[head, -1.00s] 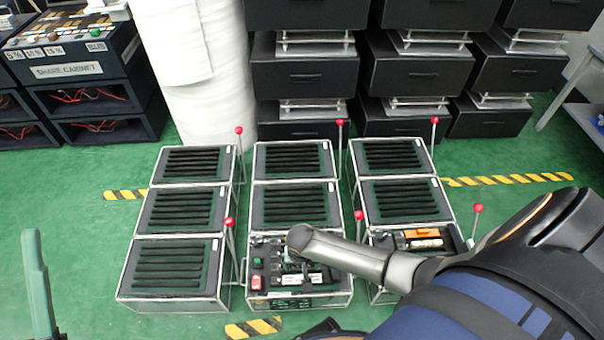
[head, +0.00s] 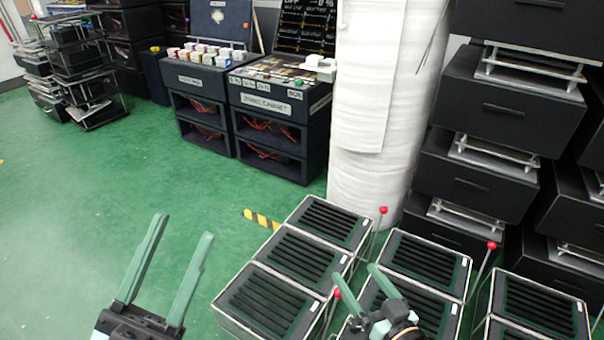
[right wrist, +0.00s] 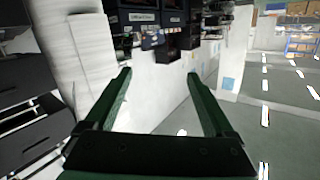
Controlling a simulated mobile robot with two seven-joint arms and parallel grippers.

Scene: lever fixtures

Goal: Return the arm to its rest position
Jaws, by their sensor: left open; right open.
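My left gripper (head: 183,230) has two green fingers spread apart. It is empty over the green floor at the lower left of the head view. My right gripper (head: 358,280) is at the bottom of the head view, over the framed boxes and close to a red lever knob (head: 336,293). Whether it touches the lever cannot be told. In the right wrist view my right gripper (right wrist: 159,75) shows its fingers wide apart with nothing between them. Most of my right arm is outside the head view.
Framed boxes with black slats (head: 262,300) stand at the bottom, with other red-knobbed levers (head: 383,210) beside them. A white wrapped roll (head: 375,120) and black drawers (head: 490,115) stand behind. Dark cabinets (head: 270,110) are at the back. Green floor (head: 100,180) is clear at left.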

